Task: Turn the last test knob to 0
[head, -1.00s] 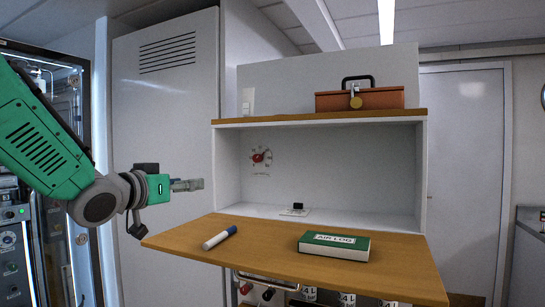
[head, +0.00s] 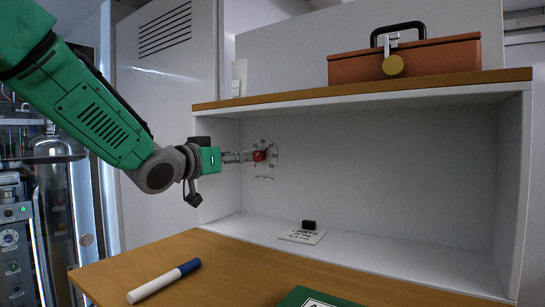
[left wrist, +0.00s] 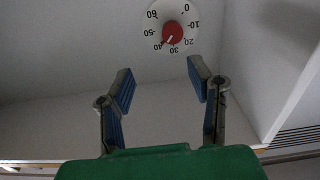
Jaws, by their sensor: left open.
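The red test knob (head: 259,155) sits on a white dial on the back wall of the shelf niche, with a small label below it. In the left wrist view the knob (left wrist: 172,32) shows its dial numbered 0 to 60, and its white mark points near 30 to 40. My left gripper (head: 240,156) reaches in from the left, with its fingertips close to the knob in the head view. In the left wrist view the gripper (left wrist: 160,72) is open and empty, and the knob lies beyond the fingertips, not between them. My right gripper is not in view.
A wooden desk board (head: 225,262) below holds a blue-capped marker (head: 163,282) and a green book (head: 312,298). A small card with a black clip (head: 306,232) lies on the niche floor. A brown case (head: 405,62) stands on the top shelf. The niche's right part is clear.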

